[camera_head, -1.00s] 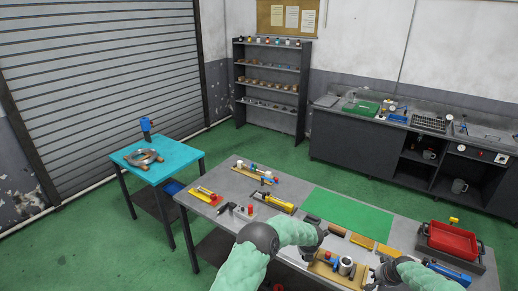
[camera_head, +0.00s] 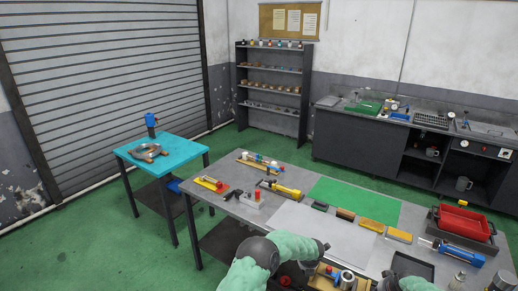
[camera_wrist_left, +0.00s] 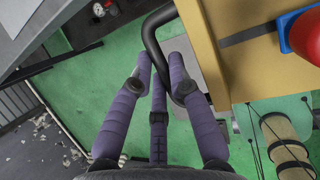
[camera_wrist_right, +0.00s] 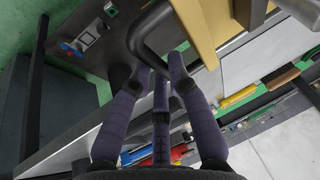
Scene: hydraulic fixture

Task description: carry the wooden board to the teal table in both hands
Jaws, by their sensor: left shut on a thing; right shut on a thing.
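The wooden board (camera_head: 318,284) is at the bottom of the head view, near the front of the grey workbench. It carries a blue and red part and a grey cylinder, and its near side is cut off. My left gripper (camera_wrist_left: 160,75) is shut on a black handle (camera_wrist_left: 152,35) at one end of the board, whose edge (camera_wrist_left: 205,50) shows beside it. My right gripper (camera_wrist_right: 158,70) is shut on the black handle (camera_wrist_right: 140,30) at the other end, beside the board's edge (camera_wrist_right: 197,30). The teal table (camera_head: 182,155) stands at the left, apart from the board.
The teal table bears a ring-shaped part (camera_head: 148,153) and a blue upright part (camera_head: 151,122). The grey workbench (camera_head: 235,208) holds several tools, a green mat (camera_head: 350,200) and a red tray (camera_head: 465,222). Green floor (camera_head: 95,235) lies open left of the workbench.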

